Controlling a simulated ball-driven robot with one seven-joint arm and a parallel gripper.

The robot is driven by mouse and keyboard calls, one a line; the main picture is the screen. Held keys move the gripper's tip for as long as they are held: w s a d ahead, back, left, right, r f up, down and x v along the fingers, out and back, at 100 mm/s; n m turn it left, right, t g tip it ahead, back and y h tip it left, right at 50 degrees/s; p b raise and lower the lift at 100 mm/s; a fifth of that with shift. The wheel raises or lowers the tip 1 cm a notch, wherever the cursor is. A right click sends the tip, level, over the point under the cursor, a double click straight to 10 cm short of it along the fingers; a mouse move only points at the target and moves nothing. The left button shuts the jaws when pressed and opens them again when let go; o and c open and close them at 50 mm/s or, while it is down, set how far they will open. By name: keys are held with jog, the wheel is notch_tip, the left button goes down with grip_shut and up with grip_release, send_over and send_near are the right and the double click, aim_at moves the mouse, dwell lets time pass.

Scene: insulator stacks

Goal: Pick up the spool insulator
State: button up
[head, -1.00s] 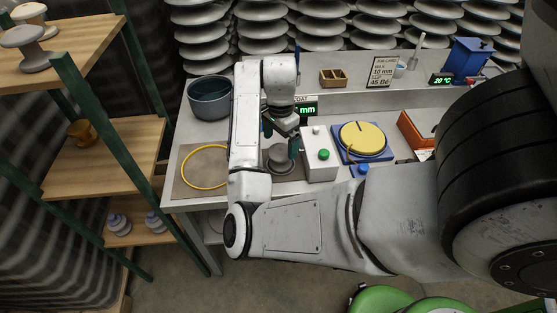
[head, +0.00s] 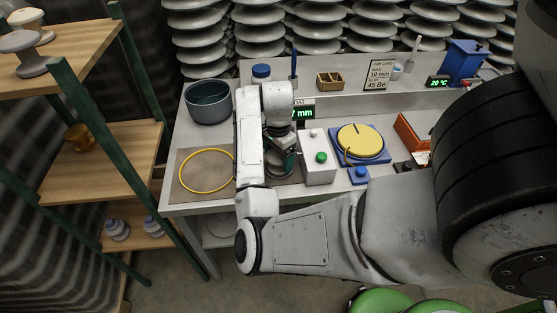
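A grey spool insulator (head: 279,168) sits on the mat at the bench's front, left of the white box with the green button. My gripper (head: 282,158) is down at it, with the dark fingers around or right beside its upper part. The wrist and fingers hide most of the spool, so I cannot tell whether the fingers touch it or are closed on it.
A yellow ring (head: 207,189) lies on the mat to the left, with a dark pot (head: 208,116) behind. The white button box (head: 319,155) stands close on the right, beside a yellow disc (head: 361,141) on a blue base. Shelves (head: 125,170) at left hold other insulators.

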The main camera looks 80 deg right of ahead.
jog(key=c, duration=0.9)
jog(key=shift+r, duration=0.15)
jog(key=shift+r, duration=0.55)
jog(key=s+a+r+p, duration=0.1)
jog(key=s+a+r, duration=0.1)
jog(key=s+r, duration=0.2)
jog(key=s+a+r+p, duration=0.1)
jog(key=s+a+r, duration=0.1)
jog(key=s+r, duration=0.1)
jog(key=s+a+r+p, duration=0.2)
jog(key=s+r, duration=0.2)
jog(key=s, duration=0.1)
jog(key=shift+s+a+r, duration=0.2)
jog(key=shift+a+r, duration=0.05)
jog(key=shift+r, duration=0.05)
